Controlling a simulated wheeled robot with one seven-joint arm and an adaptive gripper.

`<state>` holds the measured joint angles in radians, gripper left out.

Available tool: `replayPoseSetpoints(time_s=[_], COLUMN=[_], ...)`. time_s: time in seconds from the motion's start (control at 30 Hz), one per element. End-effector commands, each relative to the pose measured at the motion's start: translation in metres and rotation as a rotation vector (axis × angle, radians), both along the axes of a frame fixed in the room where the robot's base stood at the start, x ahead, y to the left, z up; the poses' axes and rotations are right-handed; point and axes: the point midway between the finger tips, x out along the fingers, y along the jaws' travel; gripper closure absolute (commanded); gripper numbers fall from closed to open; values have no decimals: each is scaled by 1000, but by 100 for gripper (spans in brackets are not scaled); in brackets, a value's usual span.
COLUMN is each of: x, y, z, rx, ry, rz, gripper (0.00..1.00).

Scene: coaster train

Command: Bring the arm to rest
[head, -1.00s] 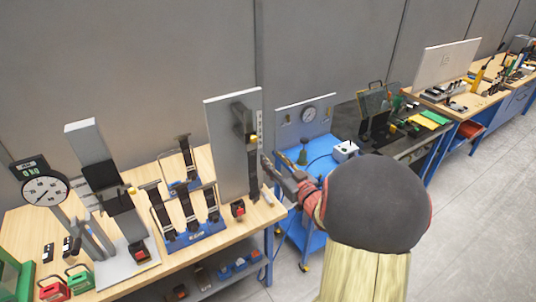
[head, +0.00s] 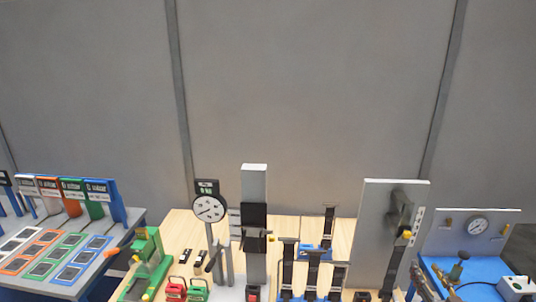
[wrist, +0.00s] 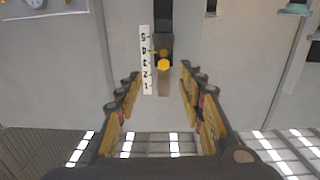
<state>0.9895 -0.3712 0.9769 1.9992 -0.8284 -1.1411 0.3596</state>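My gripper (wrist: 160,72) is open in the wrist view, its two padded fingers apart at left and right with nothing held between them. Beyond the fingers is a black strap piece with a yellow knob (wrist: 163,64) beside a white number scale (wrist: 146,60). In the head view only a small part of my gripper (head: 420,280) shows at the bottom edge, right of the tall grey panel (head: 378,225). The rest of my arm is outside that view.
A wooden bench (head: 180,225) holds a dial gauge (head: 208,208), a post (head: 254,185), and black strap fixtures. At left is a grey table (head: 135,225) with coloured displays. At right is a blue cart (head: 480,268) with a gauge panel. The wall above is bare.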

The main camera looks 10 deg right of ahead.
Motion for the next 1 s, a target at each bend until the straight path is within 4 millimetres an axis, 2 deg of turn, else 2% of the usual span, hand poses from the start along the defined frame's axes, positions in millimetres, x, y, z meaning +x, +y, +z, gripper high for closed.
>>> replayPoseSetpoints(time_s=[0.07, 0.2, 0.33, 0.47, 0.57, 0.67, 0.77, 0.9, 1.0], x=[-5, -37, -80, -112, -131, -145, -156, -170, -178], y=[-11, -38, -55, -47, -24, 11, 59, 141, 195], z=[-22, -80, -110, -126, -132, -133, -131, -127, -122], rx=[5, 54, 105, 160, 206, 254, 300, 347, 355], ry=[81, 307, 512, 690, 815, 925, 1023, 1132, 1170], rz=[-47, -191, -327, -411, -442, -444, -411, -304, -206], gripper=[61, 61, 61, 61, 61, 61, 61, 61, 61])
